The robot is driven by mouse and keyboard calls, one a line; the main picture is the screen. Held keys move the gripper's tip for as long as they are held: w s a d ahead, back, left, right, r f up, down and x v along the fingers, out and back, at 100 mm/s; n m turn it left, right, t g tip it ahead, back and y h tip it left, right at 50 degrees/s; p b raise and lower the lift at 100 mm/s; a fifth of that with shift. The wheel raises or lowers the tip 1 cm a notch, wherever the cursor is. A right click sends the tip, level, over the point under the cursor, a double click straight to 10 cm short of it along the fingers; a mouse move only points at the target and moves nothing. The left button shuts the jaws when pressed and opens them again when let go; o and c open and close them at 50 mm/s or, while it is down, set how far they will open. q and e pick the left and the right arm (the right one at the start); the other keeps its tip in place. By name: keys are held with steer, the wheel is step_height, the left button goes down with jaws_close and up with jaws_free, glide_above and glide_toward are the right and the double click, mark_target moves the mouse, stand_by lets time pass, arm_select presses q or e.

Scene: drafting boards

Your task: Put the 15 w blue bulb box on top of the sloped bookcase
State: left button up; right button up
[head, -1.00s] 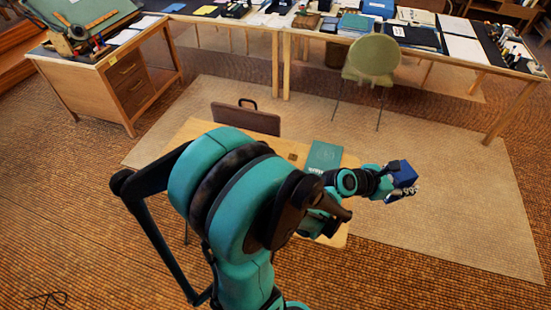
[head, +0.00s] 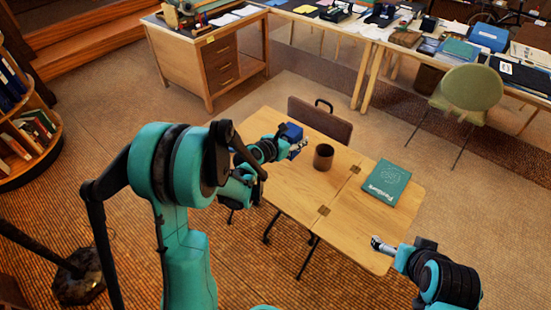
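A small dark blue box (head: 294,132) is in the fingers of my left gripper (head: 297,149), held above the far left part of the folding wooden table. The gripper is shut on it. Print on the box is too small to read. My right gripper (head: 377,244) is over the table's near right edge, with nothing visible in it; its finger gap is too small to judge. A wooden bookcase (head: 48,147) with a rounded front stands at the left edge, partly cut off, holding binders and books. Its top is out of view, so I cannot tell if it is sloped.
On the folding table (head: 290,200) are a brown cup (head: 323,157) and a green book (head: 385,181). A brown briefcase (head: 320,119) stands behind it. A desk (head: 213,65) and a green chair (head: 470,90) stand farther back. A dark stand base (head: 85,277) is near left.

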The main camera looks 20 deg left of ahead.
arm_select(q)
steer(key=w+f+b, duration=0.2)
steer(key=w+f, duration=0.7)
steer(key=f, duration=0.1)
steer(key=w+a+f+b, duration=0.2)
steer(key=w+a+f, duration=0.1)
steer(key=w+f, duration=0.1)
steer(key=w+a+f+b, duration=0.2)
steer(key=w+a+f, duration=0.2)
steer(key=shift+a, duration=0.1)
step_height(320, 180, down, 4)
steer(key=shift+r+b, duration=0.1)
steer(key=shift+b, duration=1.05)
steer(key=shift+r, duration=0.15)
steer(key=shift+f, duration=0.2)
steer(key=o, duration=1.2)
steer(key=shift+c, duration=0.2)
steer(key=shift+r, duration=0.1)
